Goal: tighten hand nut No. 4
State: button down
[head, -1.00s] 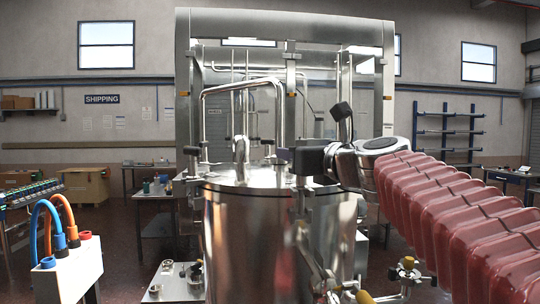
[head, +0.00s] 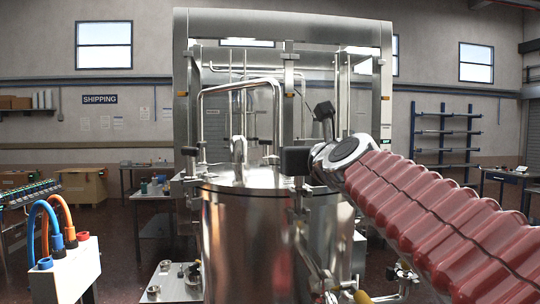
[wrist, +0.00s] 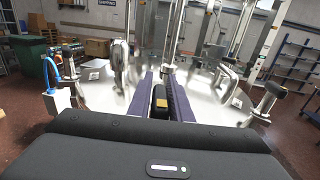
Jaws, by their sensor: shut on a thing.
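The steel vessel (head: 245,235) stands upright in the middle of the head view, with a shiny lid (head: 255,178). My gripper (wrist: 163,98) is at the lid's rim. In the wrist view its two dark purple fingers are shut on a black hand nut (wrist: 160,92) with an orange mark on its near end. In the head view my dark gripper body (head: 296,160) hides the fingers and the held nut. Other black-topped hand nuts show at the rim in the wrist view, one at the left (wrist: 73,50) and one at the right (wrist: 268,98). I cannot read any numbers.
A steel frame (head: 184,90) surrounds the back of the vessel, and a bent pipe (head: 240,84) rises over the lid. A white box with blue and orange hoses (head: 72,270) stands at the left. Valves and piping (head: 325,280) are below the rim at front right.

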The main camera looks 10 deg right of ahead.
dwell(0.7)
jog(key=c, duration=1.7)
grip_release()
jog(key=shift+s+d, duration=0.25)
jog(key=shift+s, duration=2.05)
jog(key=shift+s+d, duration=0.3)
jog(key=shift+s, duration=1.95)
jog(key=shift+s+d, duration=0.25)
jog(key=shift+s, duration=2.05)
jog(key=shift+c, duration=0.3)
